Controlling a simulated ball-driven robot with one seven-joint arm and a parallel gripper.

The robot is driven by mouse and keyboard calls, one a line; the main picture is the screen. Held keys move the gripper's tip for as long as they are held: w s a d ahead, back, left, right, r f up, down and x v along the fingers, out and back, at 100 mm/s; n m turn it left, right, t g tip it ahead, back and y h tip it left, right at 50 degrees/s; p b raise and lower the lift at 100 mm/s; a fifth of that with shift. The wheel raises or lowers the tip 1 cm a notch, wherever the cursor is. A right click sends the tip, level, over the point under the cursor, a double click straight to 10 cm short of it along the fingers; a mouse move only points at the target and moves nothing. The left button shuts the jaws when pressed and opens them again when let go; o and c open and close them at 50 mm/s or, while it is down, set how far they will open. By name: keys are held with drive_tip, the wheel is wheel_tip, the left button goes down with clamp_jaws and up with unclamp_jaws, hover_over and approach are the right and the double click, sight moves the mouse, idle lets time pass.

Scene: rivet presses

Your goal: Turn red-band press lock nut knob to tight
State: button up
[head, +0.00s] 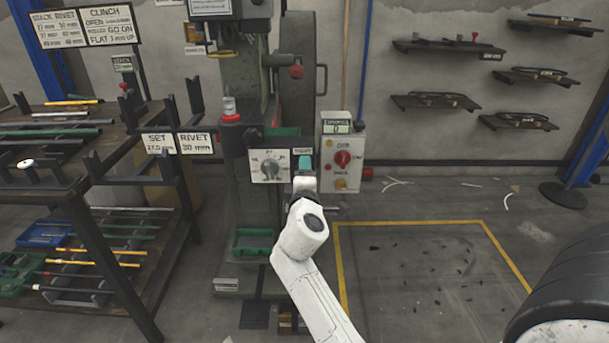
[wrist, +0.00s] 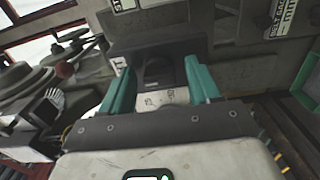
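The red-band press (head: 231,118) stands upright left of centre in the head view, with a red collar below a clear and metal top. The knob's pointer is too small to read. My gripper (head: 305,165) is right of the knob, by the panel's right edge, seen from behind. In the wrist view, its teal fingers (wrist: 158,72) stand apart. A pale marked surface (wrist: 163,98) and a dark recessed block show between and beyond them; I cannot tell any contact.
A grey control box (head: 341,150) with a red knob hangs close to the right of my gripper. A dark rack (head: 90,185) with rods stands left. A green tray (head: 252,241) sits low on the press. The yellow-outlined floor at right is mostly clear.

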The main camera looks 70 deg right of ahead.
drive_tip(key=v, duration=1)
drive_tip(key=shift+s+a+p, duration=0.15)
drive_tip(key=shift+a+p, duration=0.2)
idle(0.3)
drive_tip(key=s+a+f+m+g+y, duration=0.2)
drive_tip(key=s+a+f+m+y, duration=0.15)
drive_tip(key=a+f+y, duration=0.45)
drive_tip(key=s+a+f+m+g+y, duration=0.2)
drive_tip(key=s+a+f+y, duration=0.25)
drive_tip(key=a+f, duration=0.6)
drive_tip(key=s+a+f+g+y, duration=0.2)
drive_tip(key=s+a+f+y, duration=0.25)
drive_tip(key=a, duration=0.25)
wheel_tip(320, 180, up, 21)
drive_tip(key=p, duration=2.1)
drive_tip(key=shift+s+n+h, duration=0.25)
drive_tip(key=shift+n+h, duration=0.05)
drive_tip(key=shift+n, duration=0.05)
drive_tip(key=shift+f, duration=0.15)
